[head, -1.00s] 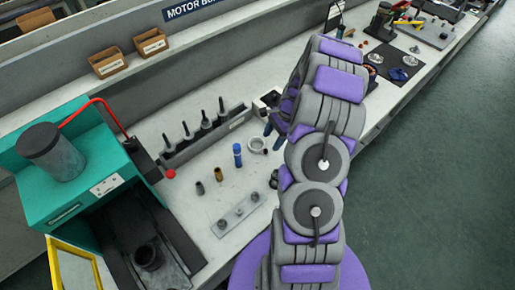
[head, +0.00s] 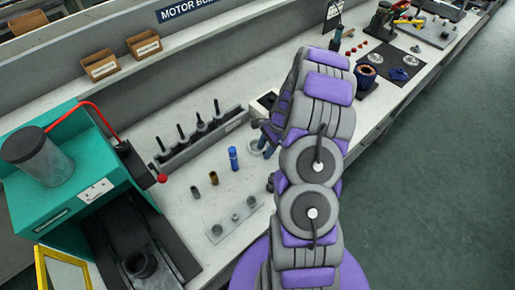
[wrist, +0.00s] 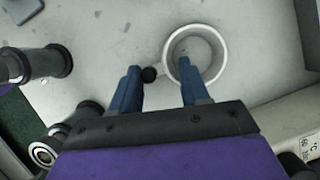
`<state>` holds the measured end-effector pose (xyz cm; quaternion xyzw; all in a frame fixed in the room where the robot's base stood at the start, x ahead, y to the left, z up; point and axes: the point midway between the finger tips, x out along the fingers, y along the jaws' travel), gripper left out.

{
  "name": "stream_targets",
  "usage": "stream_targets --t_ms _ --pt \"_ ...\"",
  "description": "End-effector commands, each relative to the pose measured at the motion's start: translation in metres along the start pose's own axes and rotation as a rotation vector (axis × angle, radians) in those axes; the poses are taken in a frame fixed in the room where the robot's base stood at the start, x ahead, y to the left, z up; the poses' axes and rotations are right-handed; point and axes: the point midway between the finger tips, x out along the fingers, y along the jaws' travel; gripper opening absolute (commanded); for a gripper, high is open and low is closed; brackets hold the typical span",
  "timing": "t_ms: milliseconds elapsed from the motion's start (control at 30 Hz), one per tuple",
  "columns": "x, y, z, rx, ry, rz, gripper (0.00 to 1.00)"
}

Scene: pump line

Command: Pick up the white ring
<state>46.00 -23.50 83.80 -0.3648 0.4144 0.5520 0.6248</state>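The white ring (wrist: 222,50) lies on the light bench top in the upper middle of the wrist view. A small dark knob (wrist: 149,74) shows at its left side. My gripper (wrist: 157,85) is open, with two blue fingers apart. The left finger is outside the ring, left of the knob; the right finger overlaps the ring's lower opening. I cannot tell whether that finger is inside the ring or above it. In the head view the ring (head: 252,146) is partly hidden behind my gripper (head: 267,138). Nothing is held.
A blue bottle-like cylinder (head: 233,158) stands just left of the ring. Brown and dark sleeves (head: 213,178) and a metal plate with studs (head: 235,220) are nearer. A grey rack with upright tools (head: 200,138) stands behind. A teal press (head: 65,185) is at left.

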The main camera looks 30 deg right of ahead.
Motion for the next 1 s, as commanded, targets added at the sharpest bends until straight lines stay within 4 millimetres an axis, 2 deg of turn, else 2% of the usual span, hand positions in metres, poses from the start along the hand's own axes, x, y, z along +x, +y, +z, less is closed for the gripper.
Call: stream_targets --t_ms 67,300,667,867,1000 --pt "0.0 0.0 0.003 -0.002 0.003 -0.001 0.37" --pt "0.0 0.0 0.002 -0.001 0.002 0.0 0.14" --pt "-0.006 0.0 0.002 -0.001 -0.002 0.001 0.13" --pt "-0.03 0.0 0.015 -0.001 0.003 -0.001 0.13" --pt "-0.056 -0.001 0.025 -0.002 0.005 -0.005 0.13"
